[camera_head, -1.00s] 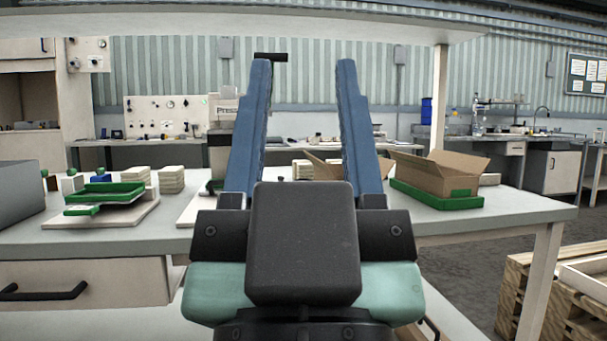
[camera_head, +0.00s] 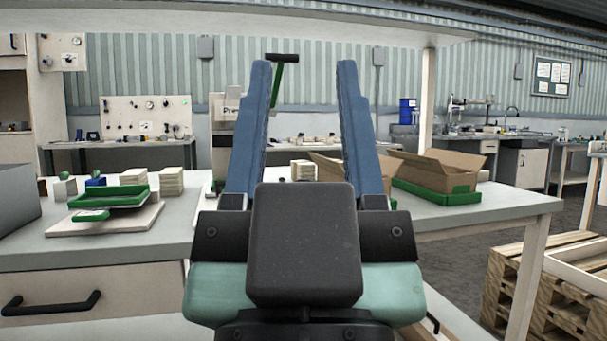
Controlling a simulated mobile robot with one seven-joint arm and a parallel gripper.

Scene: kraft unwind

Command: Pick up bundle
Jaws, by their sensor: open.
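My gripper (camera_head: 303,68) points away over the workbench, its two long blue fingers apart with nothing held between them. Stacks of cream pieces that could be the bundle stand on the workbench (camera_head: 100,251). One stack (camera_head: 170,182) and a shorter one (camera_head: 134,177) are left of my fingers, beyond the green tray. Another stack (camera_head: 302,170) shows between the fingers, farther off. I cannot tell which stack the task means. My gripper's dark body hides part of the bench, and the left finger hides what lies behind it.
A green tray device (camera_head: 110,195) on a pale board and a grey bin (camera_head: 18,198) are at left. An open cardboard box (camera_head: 430,172) sits in a green tray (camera_head: 435,194) at right. Wooden pallets (camera_head: 520,275) stand on the floor right of the bench.

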